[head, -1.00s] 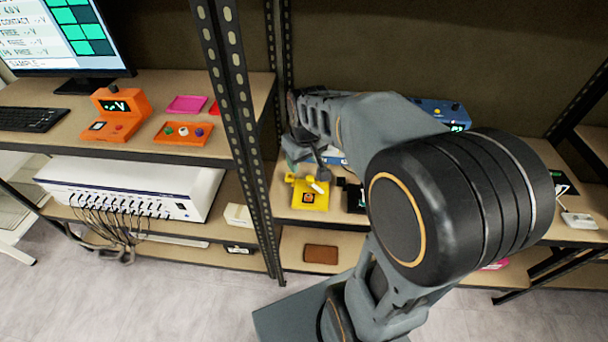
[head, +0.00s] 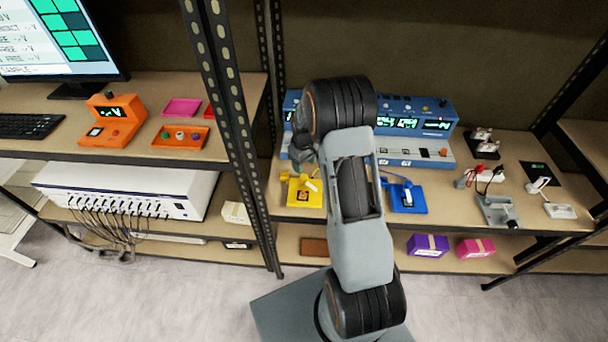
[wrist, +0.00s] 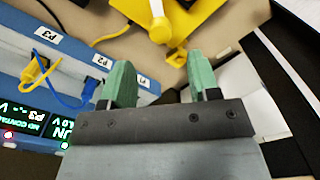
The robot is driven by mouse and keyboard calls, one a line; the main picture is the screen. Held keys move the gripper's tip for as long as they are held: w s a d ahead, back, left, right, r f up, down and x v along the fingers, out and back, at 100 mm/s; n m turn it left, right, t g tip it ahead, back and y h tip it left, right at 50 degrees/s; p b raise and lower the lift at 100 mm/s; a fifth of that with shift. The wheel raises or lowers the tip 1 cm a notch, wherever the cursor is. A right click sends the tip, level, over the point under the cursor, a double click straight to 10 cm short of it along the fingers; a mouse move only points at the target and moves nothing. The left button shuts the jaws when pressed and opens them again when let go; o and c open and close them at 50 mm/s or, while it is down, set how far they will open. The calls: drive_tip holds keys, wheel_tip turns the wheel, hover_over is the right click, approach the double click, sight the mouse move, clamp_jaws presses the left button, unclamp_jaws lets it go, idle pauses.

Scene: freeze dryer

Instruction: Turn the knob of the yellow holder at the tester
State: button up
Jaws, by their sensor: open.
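The yellow holder (head: 303,196) sits near the front edge of the middle shelf, left of my arm, with a white lever-like knob (head: 312,184) at its upper right. In the wrist view the yellow holder (wrist: 200,14) is at the top, and its white and yellow knob (wrist: 160,24) points toward my gripper. My gripper (wrist: 160,82) has two green fingers, spread apart with nothing between them, just short of the holder. The blue tester (head: 410,120) stands behind the holder; its labelled ports show in the wrist view (wrist: 85,62). In the head view my fingers are hidden.
A blue holder (head: 405,198) is right of my arm. Black shelf posts (head: 222,90) stand left of the holder. A yellow cable (wrist: 112,35) and a blue cable (wrist: 62,98) run from the tester's ports. Small devices (head: 495,208) sit further right.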

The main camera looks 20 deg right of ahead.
sight(304, 176)
wheel_tip(304, 176, down, 7)
drive_tip(key=shift+f+p, duration=0.15)
drive_tip(key=shift+p, duration=0.4)
drive_tip(key=c, duration=0.9)
